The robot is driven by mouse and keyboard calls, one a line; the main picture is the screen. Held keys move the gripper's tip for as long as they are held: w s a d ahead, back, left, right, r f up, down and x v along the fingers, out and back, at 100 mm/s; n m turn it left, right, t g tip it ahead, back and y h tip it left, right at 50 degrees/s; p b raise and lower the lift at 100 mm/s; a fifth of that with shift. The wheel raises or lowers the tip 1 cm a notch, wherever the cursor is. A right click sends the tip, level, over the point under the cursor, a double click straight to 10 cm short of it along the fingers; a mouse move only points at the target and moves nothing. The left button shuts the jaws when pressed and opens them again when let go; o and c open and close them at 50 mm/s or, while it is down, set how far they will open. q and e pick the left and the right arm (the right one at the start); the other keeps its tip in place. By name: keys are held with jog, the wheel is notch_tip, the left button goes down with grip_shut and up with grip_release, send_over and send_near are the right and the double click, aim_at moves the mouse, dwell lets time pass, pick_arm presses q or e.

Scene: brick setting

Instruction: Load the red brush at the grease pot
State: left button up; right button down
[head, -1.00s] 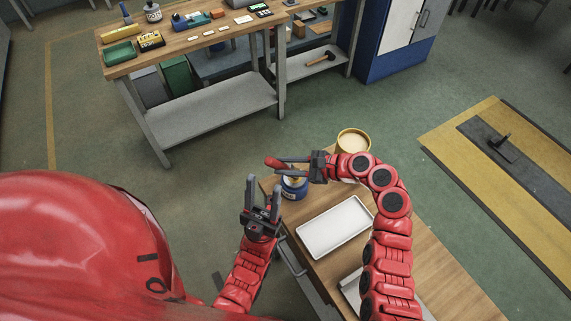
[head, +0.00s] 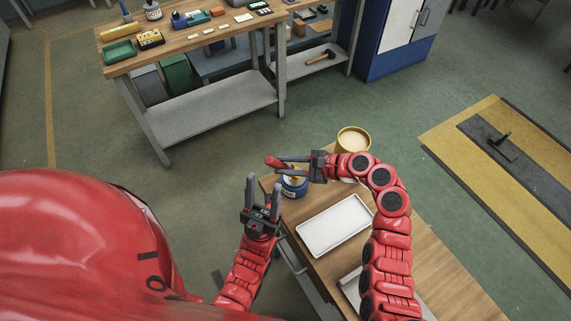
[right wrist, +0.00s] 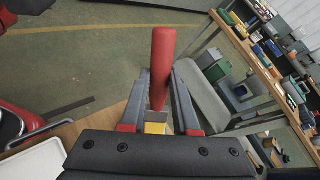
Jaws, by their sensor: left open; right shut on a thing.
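The brush has a red handle (head: 274,162) that sticks out past the fingers of my right gripper (head: 291,165). In the right wrist view, the gripper is shut on the brush (right wrist: 162,65), with a yellow part below the handle. A blue pot (head: 294,188) stands at the table's far left corner, just under the right gripper; its top is partly hidden. I cannot tell whether the bristles touch it. A yellow-rimmed pot (head: 352,140) with cream-coloured contents stands at the far edge. My left gripper (head: 262,190) is open and empty, left of the table.
A white tray (head: 334,226) lies on the wooden table (head: 445,275), with another pale tray (head: 352,285) nearer, partly behind my right arm. A workbench (head: 190,45) with tools stands beyond open floor. A yellow-edged platform (head: 515,160) lies to the right.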

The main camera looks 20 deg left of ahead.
notch_tip(320, 180, up, 7)
jog(key=p, duration=0.7)
jog(key=shift+p, duration=0.3)
dwell(0.5)
